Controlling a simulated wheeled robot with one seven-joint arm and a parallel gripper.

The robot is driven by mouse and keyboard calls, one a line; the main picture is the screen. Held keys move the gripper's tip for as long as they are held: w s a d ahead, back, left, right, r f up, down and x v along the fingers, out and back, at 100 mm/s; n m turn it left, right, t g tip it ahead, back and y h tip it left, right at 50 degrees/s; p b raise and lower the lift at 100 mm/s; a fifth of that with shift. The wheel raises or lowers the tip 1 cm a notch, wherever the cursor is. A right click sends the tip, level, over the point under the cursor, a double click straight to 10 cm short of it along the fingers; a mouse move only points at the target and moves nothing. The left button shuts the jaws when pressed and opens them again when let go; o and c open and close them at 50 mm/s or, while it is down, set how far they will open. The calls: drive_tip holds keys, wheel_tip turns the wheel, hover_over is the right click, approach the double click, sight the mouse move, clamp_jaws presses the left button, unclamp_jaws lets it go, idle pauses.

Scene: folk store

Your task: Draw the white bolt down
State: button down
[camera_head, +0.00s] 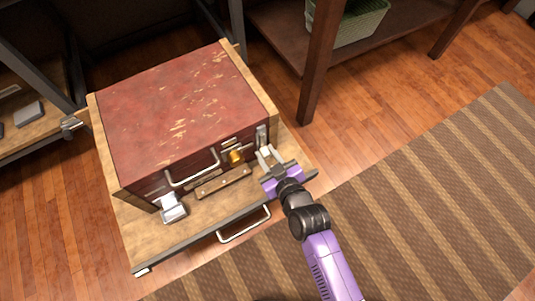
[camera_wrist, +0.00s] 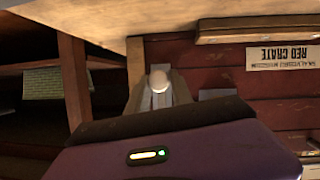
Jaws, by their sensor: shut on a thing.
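The red crate (camera_head: 180,105) sits on a wooden board (camera_head: 190,232) with its worn red lid shut. The white bolt (camera_head: 261,134) is at the right end of the crate's front. Its pale rounded knob (camera_wrist: 158,80) shows between my fingers in the wrist view. My gripper (camera_head: 267,154) is at the right front of the crate, shut on the bolt. In the wrist view my gripper (camera_wrist: 158,98) has a finger on each side of the knob. My gripper hides the bolt's lower part in the head view.
The crate's front has a metal handle (camera_head: 193,168), a yellow piece (camera_head: 236,156) and a grey latch (camera_head: 173,207) at left. Another handle (camera_head: 244,225) sticks out below the board. A wooden table (camera_head: 315,60) holds a green basket (camera_head: 358,20). A striped rug (camera_head: 420,200) lies right.

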drive_tip(key=shift+s+d+f, duration=0.1)
drive_tip(key=shift+f, duration=0.25)
drive_tip(key=c, duration=1.2)
unclamp_jaws()
drive_tip(key=shift+c, duration=0.2)
drive_tip(key=shift+o, duration=0.6)
drive_tip(key=shift+r, duration=0.1)
drive_tip(key=p+v, duration=0.2)
drive_tip(key=v, duration=0.5)
drive_tip(key=shift+s+p, duration=0.35)
drive_tip(key=shift+p, duration=0.05)
drive_tip(key=shift+d+r, duration=0.1)
drive_tip(key=shift+d, duration=0.05)
